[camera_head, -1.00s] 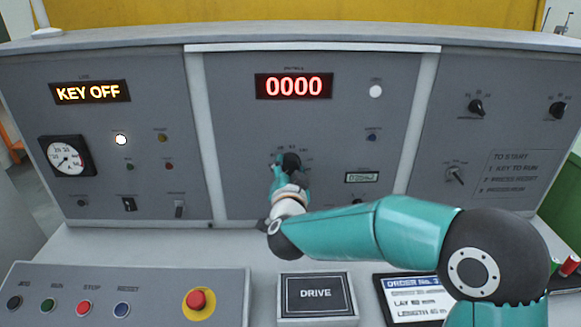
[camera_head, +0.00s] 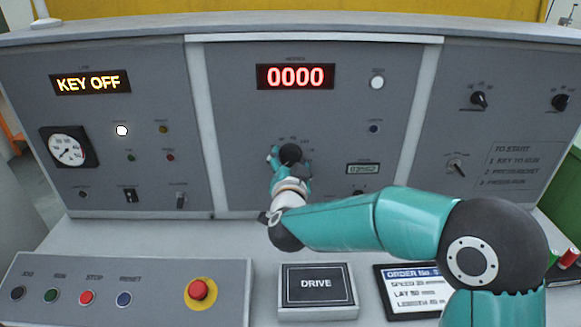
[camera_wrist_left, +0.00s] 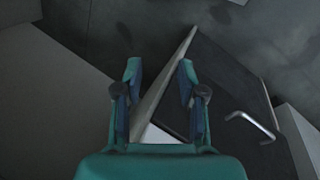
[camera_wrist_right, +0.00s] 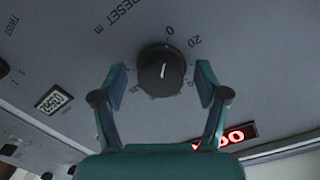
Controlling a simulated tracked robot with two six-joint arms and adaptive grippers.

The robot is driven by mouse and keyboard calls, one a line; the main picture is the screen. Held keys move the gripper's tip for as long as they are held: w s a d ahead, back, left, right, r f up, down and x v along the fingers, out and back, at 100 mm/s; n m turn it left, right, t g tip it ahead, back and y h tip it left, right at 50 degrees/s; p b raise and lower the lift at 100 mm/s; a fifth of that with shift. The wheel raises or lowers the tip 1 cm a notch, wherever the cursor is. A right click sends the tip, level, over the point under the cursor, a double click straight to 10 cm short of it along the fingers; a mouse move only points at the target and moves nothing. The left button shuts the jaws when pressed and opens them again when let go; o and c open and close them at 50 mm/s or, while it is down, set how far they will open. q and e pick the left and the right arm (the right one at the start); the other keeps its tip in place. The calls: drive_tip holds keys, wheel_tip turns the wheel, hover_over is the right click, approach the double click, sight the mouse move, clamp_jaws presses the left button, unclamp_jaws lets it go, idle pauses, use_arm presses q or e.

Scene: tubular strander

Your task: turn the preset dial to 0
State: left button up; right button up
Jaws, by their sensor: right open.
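The preset dial (camera_wrist_right: 161,70) is a round black knob with a white mark on the grey panel. In the right wrist view its mark points up toward the printed 0, with 20 to the right of it. The exact alignment is hard to tell. My right gripper (camera_wrist_right: 162,80) is open, with one finger on each side of the dial and visible gaps to it. In the head view the dial (camera_head: 290,153) shows just above my right gripper (camera_head: 286,168). My left gripper (camera_wrist_left: 160,80) is open and empty, away from the panel.
A red display (camera_head: 295,77) reads 0000 above the dial; another (camera_head: 90,84) reads KEY OFF. A small LCD (camera_head: 362,169) sits right of the dial. On the desk are a red stop button (camera_head: 198,290), a DRIVE box (camera_head: 316,285) and an order tablet (camera_head: 400,287).

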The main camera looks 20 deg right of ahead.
drive_tip(key=f+v, duration=0.1)
drive_tip(key=v, duration=1.1)
drive_tip(key=shift+r, duration=0.35)
